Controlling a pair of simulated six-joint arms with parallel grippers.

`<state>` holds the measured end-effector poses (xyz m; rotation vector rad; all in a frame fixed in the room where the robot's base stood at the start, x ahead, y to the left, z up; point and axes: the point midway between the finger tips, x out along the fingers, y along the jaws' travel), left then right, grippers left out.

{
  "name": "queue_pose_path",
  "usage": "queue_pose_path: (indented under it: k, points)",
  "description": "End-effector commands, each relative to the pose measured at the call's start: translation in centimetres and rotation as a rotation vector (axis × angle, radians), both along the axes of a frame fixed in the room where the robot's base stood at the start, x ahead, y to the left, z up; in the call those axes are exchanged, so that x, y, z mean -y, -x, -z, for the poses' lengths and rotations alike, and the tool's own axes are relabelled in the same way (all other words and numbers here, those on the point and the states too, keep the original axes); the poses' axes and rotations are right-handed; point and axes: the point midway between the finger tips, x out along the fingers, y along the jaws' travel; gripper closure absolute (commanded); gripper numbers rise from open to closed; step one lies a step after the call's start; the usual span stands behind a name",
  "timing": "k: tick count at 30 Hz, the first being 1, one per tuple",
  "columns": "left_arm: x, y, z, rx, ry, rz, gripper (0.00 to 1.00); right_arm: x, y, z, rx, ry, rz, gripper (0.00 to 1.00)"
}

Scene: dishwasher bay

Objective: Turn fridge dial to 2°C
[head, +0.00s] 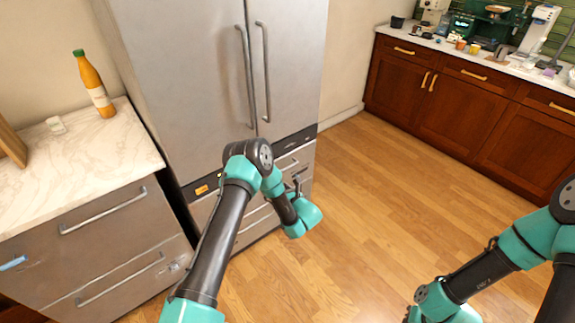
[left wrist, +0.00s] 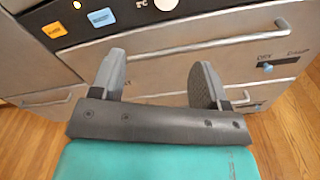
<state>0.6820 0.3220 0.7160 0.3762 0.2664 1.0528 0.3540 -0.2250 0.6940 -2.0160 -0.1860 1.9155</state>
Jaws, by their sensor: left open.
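The steel fridge (head: 190,90) stands at the left centre in the head view, with a black control strip (head: 290,143) below its doors. In the left wrist view the strip (left wrist: 75,33) carries a pale round knob, probably the dial (left wrist: 165,4), cut off by the top edge. A small °C marking sits beside it; its number is not clearly readable. My left gripper (left wrist: 158,80) is open and empty, its fingers pointing at the fridge front below the strip and apart from the dial. My left arm hides part of the strip in the head view. My right gripper is out of view.
An orange label (left wrist: 55,30) and a blue label (left wrist: 101,18) sit on the strip. A drawer handle (left wrist: 200,42) crosses just beyond my fingers. A marble-topped counter (head: 90,150) with an orange bottle (head: 94,84) stands left. Wooden floor (head: 385,190) is clear to the right.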

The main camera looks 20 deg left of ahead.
Motion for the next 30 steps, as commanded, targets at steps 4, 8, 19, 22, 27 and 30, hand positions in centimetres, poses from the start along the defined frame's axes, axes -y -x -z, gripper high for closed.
queue_pose_path:
  k: [4,8,19,22,27,30]
  points:
    - [0.3,-0.4,-0.5,0.019,-0.034,0.02,0.31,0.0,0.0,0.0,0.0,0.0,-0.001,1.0]
    - [0.3,-0.4,-0.5,0.019,-0.033,0.02,0.31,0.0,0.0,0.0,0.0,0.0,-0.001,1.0]
    - [-1.0,-1.1,-0.5,0.021,-0.029,0.016,0.31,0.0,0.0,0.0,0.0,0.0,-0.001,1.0]
    - [-2.2,-1.7,-0.5,0.02,-0.031,0.016,0.31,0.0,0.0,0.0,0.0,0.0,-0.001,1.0]
    - [-4.6,-3.1,-0.5,0.02,-0.031,0.016,0.31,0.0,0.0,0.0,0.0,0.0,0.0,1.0]
    - [-6.1,-3.9,-0.5,0.021,-0.029,0.015,0.31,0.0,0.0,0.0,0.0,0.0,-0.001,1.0]
